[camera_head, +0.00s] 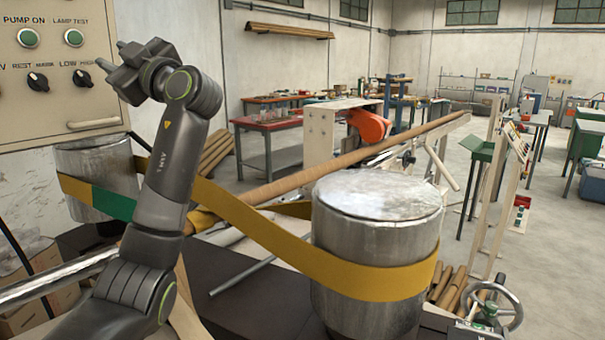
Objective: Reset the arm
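My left arm (170,165) rises from the bottom left and bends at its wrist toward the control panel (60,90). My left gripper (110,54) is at the right edge of the panel, beside the green LAMP TEST button (74,38) and the LOW knob (82,78). Its two fingers point left and look apart, with nothing seen between them. I cannot tell whether it touches the panel. My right gripper is not in view.
A yellow belt (280,245) runs around two metal drums, one on the right (375,220) and one on the left (100,165). A long brown tube (330,170) extends back from the winder. A handwheel (490,305) stands at the lower right. Open floor lies at the right.

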